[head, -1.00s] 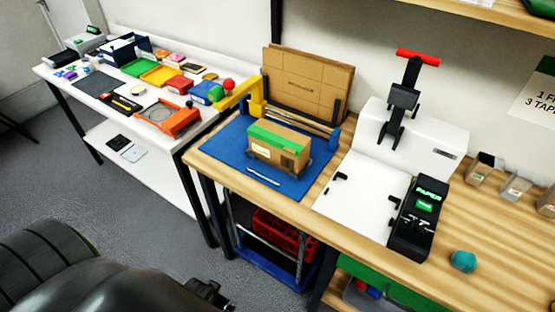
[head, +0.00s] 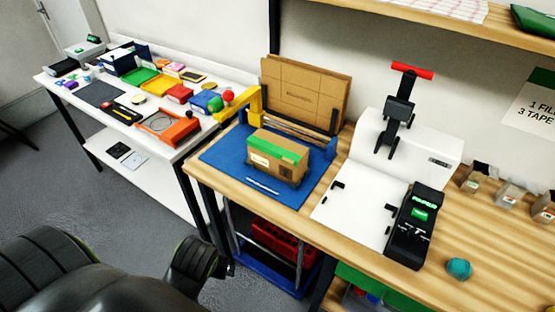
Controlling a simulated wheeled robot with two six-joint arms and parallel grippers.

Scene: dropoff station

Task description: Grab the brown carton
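The brown carton (head: 278,158) sits on a blue mat (head: 222,151) on the wooden bench. It has green tape along its top and a white label on its front left. Dark brackets show at its lower corners. One of my arms shows at the bottom left, well short of the bench and apart from the carton. A dark end piece of it is near the bench's front left leg. I cannot make out fingertips there. No gripper touches the carton.
Flat cardboard sheets (head: 304,92) stand behind the carton. A white machine with a black keypad (head: 413,228) stands to the right. A teal ball (head: 458,268) lies near the bench's front. A red crate (head: 275,240) is below.

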